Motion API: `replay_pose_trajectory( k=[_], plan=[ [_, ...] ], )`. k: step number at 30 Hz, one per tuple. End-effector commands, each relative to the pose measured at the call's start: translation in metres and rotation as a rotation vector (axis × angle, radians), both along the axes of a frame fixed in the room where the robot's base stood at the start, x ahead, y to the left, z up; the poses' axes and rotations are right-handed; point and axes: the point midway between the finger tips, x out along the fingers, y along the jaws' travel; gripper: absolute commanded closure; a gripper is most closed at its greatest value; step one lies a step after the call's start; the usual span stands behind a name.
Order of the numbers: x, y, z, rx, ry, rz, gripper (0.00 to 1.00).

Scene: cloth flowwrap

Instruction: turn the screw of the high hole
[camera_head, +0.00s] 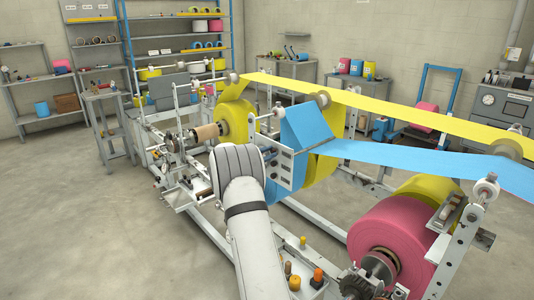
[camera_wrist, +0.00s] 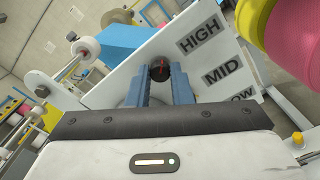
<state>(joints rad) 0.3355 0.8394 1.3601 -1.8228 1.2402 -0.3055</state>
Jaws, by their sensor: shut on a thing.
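In the wrist view, the dark round head of the screw (camera_wrist: 159,71), with a red mark on it, sits between the blue fingertips of my gripper (camera_wrist: 159,75). The fingers are shut on it from both sides. The screw is at a white plate (camera_wrist: 208,84) with HIGH (camera_wrist: 198,40), MID (camera_wrist: 222,74) and LOW labels; LOW is partly cut off by my gripper. The screw is nearest the HIGH end, though the holes themselves are hidden. In the head view my arm covers the gripper and the screw; the plate (camera_head: 284,153) shows just beyond it.
Blue web (camera_head: 400,153) and yellow web (camera_head: 380,100) run over rollers above the plate. A large pink roll (camera_head: 385,245) stands at the right front, and it also shows in the wrist view (camera_wrist: 290,40). A tray (camera_head: 300,272) with small coloured parts is low beside my arm. Floor at left is clear.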

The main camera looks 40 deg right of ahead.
Motion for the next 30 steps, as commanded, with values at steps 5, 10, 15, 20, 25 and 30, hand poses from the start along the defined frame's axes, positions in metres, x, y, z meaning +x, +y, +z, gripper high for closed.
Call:
replay_pose_trajectory(
  k=[5, 10, 15, 20, 25, 30],
  plan=[
    [-0.0004, -0.0012, 0.0034, -0.015, 0.167, 0.000, 1.00],
    [-0.0006, -0.0012, 0.0037, -0.027, 0.326, -0.001, 1.00],
    [-0.0008, -0.0013, 0.0034, -0.038, 0.476, -0.001, 1.00],
    [-0.0010, -0.0013, 0.0027, -0.047, 0.595, -0.002, 1.00],
    [-0.0012, -0.0013, 0.0024, -0.055, 0.690, -0.003, 1.00],
    [-0.0012, -0.0013, 0.0017, -0.059, 0.749, -0.003, 1.00]
  ],
)
